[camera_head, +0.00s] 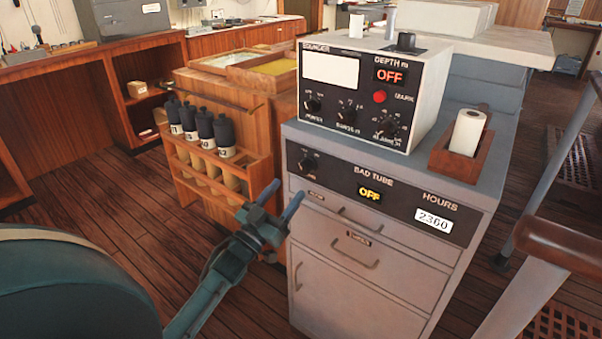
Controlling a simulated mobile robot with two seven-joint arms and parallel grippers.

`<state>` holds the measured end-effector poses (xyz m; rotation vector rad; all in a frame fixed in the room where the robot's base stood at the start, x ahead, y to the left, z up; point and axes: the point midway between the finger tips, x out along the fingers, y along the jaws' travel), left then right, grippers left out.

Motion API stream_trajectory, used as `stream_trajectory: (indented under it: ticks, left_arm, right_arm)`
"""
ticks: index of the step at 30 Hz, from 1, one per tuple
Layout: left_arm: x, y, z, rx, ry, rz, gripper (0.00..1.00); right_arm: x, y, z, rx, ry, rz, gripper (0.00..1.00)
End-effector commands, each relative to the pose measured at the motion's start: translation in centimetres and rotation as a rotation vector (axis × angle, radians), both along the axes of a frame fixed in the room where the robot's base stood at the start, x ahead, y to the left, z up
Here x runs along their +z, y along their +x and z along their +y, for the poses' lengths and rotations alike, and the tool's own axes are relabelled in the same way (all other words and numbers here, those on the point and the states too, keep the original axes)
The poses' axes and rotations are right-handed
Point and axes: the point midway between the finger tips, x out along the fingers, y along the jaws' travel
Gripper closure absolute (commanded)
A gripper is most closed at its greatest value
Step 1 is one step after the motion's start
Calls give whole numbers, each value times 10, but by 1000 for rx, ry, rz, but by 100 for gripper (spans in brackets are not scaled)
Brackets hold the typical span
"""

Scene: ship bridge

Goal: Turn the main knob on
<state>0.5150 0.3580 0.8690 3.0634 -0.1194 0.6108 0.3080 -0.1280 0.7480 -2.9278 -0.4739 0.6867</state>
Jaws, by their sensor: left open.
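A grey cabinet (350,290) has a black front panel (415,195) with one dark knob (309,164) at its left end. The panel reads "BAD TUBE", a yellow "OFF" and "HOURS 2360". The small label by this knob is too small to read. On top stands a sounder box (440,75) with a red "OFF" display, a red button and several black knobs along its lower face. My left gripper (281,198) is open and empty, below and left of the panel knob, with its blue fingertips pointing up. It appears apart from the knob. My right gripper is not in view.
A wooden rack (215,175) with several dark-capped cylinders stands left of the cabinet. A wooden box (463,160) with a white roll sits right of the sounder. Drawer handles stick out below the panel. A railing (560,255) is at right.

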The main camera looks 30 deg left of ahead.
Motion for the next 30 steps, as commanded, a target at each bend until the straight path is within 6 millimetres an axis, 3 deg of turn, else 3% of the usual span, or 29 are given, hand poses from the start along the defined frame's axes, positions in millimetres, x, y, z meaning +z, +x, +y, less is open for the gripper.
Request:
stream_trajectory:
  ticks: [6,12,23,30]
  left_arm:
    - [18,41,-3,0,1,-3,46]
    - [25,60,-5,0,0,0,46]
    - [27,65,-5,0,0,1,46]
    - [26,64,-5,0,0,1,65]
  right_arm:
    - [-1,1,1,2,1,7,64]
    - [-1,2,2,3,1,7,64]
    - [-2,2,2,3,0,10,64]
    - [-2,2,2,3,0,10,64]
